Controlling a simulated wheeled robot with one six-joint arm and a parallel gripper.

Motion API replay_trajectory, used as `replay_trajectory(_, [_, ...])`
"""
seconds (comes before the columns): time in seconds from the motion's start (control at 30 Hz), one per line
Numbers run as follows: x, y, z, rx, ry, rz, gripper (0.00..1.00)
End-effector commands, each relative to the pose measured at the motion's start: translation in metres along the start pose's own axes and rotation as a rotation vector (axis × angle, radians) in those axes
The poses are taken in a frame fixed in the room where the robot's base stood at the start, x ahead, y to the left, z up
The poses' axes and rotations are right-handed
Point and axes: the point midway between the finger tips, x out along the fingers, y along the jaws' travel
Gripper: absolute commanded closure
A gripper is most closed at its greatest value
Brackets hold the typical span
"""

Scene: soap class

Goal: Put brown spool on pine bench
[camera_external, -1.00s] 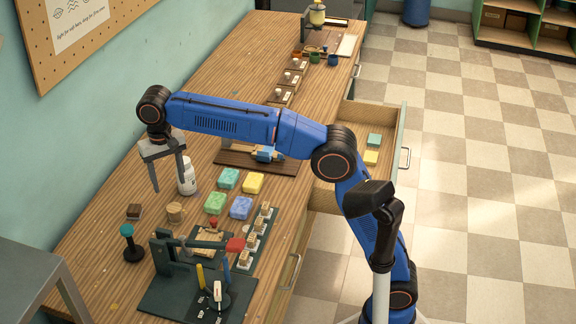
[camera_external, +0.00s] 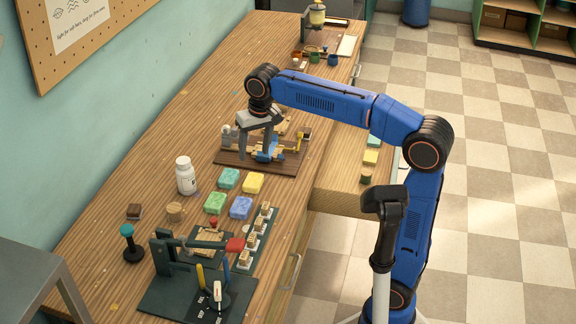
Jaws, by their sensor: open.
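The pine bench (camera_external: 105,240) is the long wooden worktop running from the lower left to the far end. A small dark brownish cylinder (camera_external: 366,177), perhaps the brown spool, stands in the open drawer (camera_external: 335,182) at the bench's right side. A tan round piece (camera_external: 175,212) lies on the bench near the left; I cannot tell whether it is a spool. My gripper (camera_external: 256,153) is open and points down over the dark wooden board with a fixture (camera_external: 275,165). It seems empty, left of the drawer.
A white bottle (camera_external: 186,177), several coloured blocks (camera_external: 229,179) and a dark press-like stand (camera_external: 170,290) occupy the near bench. A yellow block (camera_external: 371,157) lies in the drawer. My arm crosses above the drawer's far part. The far-middle bench has clear room.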

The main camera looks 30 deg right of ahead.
Motion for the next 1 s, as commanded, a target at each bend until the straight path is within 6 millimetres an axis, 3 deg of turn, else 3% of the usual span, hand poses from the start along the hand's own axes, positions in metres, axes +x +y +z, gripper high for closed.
replay_trajectory(0.03, [0.001,0.024,0.008,0.006,0.013,-0.002,0.45])
replay_trajectory(0.2, [0.014,0.091,0.037,0.004,0.059,-0.006,0.45])
replay_trajectory(0.5, [0.053,0.191,0.108,0.0,0.145,0.006,0.45])
replay_trajectory(0.8, [0.113,0.264,0.192,-0.007,0.228,0.044,0.45])
replay_trajectory(1.0, [0.149,0.289,0.234,-0.014,0.266,0.071,0.45])
